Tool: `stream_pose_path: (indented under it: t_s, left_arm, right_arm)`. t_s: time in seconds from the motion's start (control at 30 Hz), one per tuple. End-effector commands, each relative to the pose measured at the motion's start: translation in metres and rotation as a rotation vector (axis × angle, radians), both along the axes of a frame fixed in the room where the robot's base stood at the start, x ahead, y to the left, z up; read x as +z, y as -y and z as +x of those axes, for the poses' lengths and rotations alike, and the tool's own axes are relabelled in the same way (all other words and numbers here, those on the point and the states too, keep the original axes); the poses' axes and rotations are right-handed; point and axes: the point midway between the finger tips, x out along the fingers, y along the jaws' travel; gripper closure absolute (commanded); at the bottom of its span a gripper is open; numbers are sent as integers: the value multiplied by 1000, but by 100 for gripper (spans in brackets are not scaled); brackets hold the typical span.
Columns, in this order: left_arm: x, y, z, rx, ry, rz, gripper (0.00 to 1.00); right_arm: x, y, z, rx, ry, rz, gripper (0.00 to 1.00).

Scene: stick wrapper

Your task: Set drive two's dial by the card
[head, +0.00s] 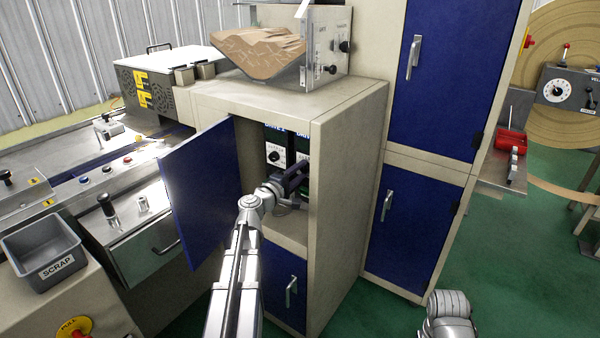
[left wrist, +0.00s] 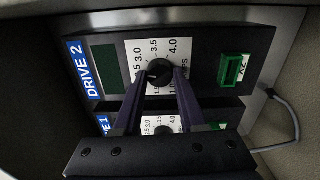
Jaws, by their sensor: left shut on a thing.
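The drive two panel shows in the head view (head: 276,154) inside the open cabinet, behind my left gripper (head: 292,180). In the left wrist view its blue DRIVE 2 label (left wrist: 83,70) is turned sideways. Its black dial (left wrist: 159,70) sits on a white scale plate with figures such as 3.0, 3.5 and 4.0. My left gripper (left wrist: 160,82) is shut on this dial, one finger on each side. The dial's exact setting is too small to tell. I cannot make out a card. My right gripper is not in view; only part of my right arm shows.
The drive one panel (left wrist: 150,124) lies beside drive two, partly covered by my gripper. A green switch-like part (left wrist: 233,69) is on drive two's panel. The blue cabinet door (head: 203,190) stands open left of my arm. The cabinet's side wall (head: 345,190) is close on the right.

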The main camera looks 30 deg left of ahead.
Motion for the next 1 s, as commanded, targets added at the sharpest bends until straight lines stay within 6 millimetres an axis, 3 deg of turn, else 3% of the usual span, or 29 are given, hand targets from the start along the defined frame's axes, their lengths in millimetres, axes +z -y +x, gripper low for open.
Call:
stream_pose_path:
  t_s: [0.5, 1.0]
  left_arm:
    - [0, 1, -1, -2, 32, 415, 100]
    - [0, 1, -1, -2, 43, 565, 100]
  right_arm:
    - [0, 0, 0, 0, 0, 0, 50]
    - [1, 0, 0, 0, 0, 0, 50]
